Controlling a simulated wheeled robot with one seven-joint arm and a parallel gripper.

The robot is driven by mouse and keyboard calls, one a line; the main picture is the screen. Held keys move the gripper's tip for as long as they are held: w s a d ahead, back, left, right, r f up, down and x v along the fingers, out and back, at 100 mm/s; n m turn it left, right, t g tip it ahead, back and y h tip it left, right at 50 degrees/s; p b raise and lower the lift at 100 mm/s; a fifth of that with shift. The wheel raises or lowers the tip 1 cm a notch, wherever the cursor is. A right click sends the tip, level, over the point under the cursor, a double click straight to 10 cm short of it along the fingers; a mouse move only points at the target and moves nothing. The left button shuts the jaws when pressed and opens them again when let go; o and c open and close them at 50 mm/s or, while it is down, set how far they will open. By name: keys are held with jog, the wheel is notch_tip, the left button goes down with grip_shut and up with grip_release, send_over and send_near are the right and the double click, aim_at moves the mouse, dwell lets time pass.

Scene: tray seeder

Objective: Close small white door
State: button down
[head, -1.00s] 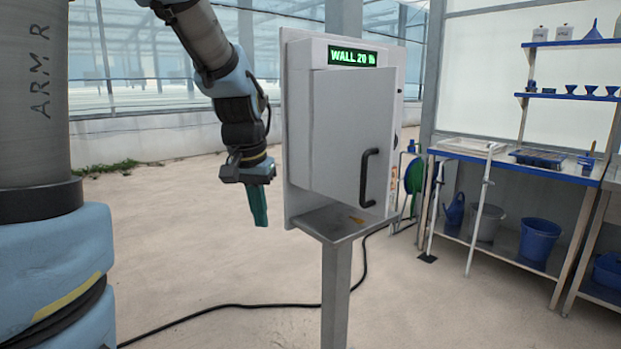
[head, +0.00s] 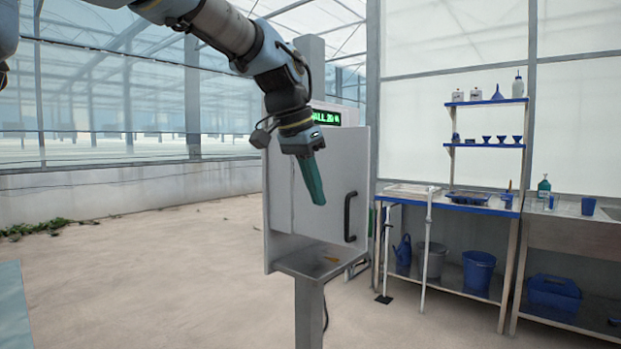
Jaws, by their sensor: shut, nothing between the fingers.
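The small white door (head: 335,200) is the front panel of a white cabinet (head: 278,205) on a metal post. A black bar handle (head: 350,217) is at its right side. My gripper (head: 318,199) has green fingers pointing down and is shut and empty.
To the right stands a blue-edged bench (head: 450,203) with a watering can (head: 402,252) and buckets below.

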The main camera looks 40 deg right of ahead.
aim_at(345, 233)
jog(key=shift+w+d+f+p, duration=0.1)
jog(key=shift+d+f+p, duration=0.25)
jog(key=shift+d+f, duration=0.55)
jog(key=shift+w+d+f+p, duration=0.1)
jog(key=shift+d+f+p, duration=0.2)
jog(key=shift+d+f, duration=0.55)
jog(key=shift+w+d+f+p, duration=0.1)
jog(key=shift+d+f+p, duration=0.4)
jog(key=shift+d, duration=0.7)
jog(key=shift+f, duration=0.1)
jog(key=shift+d, duration=0.1)
